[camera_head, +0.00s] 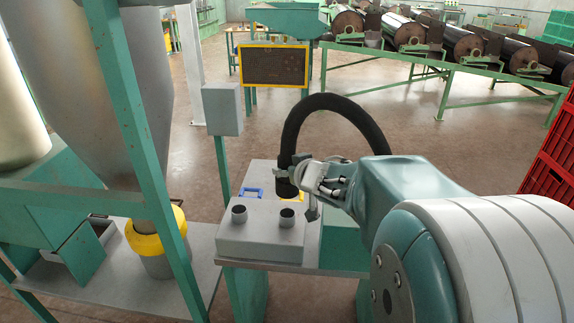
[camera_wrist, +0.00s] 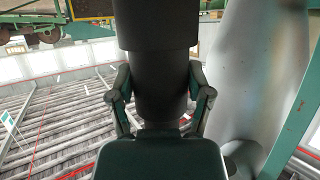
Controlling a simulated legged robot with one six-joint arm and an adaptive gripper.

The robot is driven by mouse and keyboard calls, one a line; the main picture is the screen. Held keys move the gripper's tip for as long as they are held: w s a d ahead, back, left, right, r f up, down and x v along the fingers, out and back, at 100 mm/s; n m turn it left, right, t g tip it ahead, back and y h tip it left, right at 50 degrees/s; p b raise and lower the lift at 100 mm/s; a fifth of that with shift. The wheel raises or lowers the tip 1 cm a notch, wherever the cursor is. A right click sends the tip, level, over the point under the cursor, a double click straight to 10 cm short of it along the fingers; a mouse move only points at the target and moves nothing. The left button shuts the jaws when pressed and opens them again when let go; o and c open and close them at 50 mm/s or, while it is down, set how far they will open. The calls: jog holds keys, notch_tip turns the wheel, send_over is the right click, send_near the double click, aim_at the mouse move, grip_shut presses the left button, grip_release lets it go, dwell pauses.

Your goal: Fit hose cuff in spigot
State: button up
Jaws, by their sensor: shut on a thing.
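My gripper (camera_head: 300,176) is shut on the black hose cuff (camera_head: 287,188) at the end of a thick black hose (camera_head: 345,103) that arches up and over to the right. In the wrist view the dark cuff (camera_wrist: 160,95) fills the space between the two fingers of my gripper (camera_wrist: 160,95). A grey box (camera_head: 262,242) on a green stand has two short round spigots on top, a left spigot (camera_head: 239,214) and a right spigot (camera_head: 287,217). The cuff is upright, above and just behind the right spigot in the head view, and looks apart from it.
A blue handle (camera_head: 251,191) shows behind the spigots. A grey post box (camera_head: 222,109) and a green upright frame (camera_head: 143,120) stand to the left. A yellow-collared outlet (camera_head: 158,240) stands on the left bench. Red crates (camera_head: 553,165) are stacked at the right.

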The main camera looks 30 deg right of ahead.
aim_at(292, 191)
jog(key=shift+s+f, duration=0.15)
jog(key=shift+a+f, duration=0.25)
jog(key=shift+f, duration=0.8)
jog(key=shift+d+f, duration=0.15)
jog(key=shift+f, duration=1.55)
jog(key=shift+f, duration=2.2)
jog(key=o, duration=1.3)
jog(key=shift+c, duration=0.2)
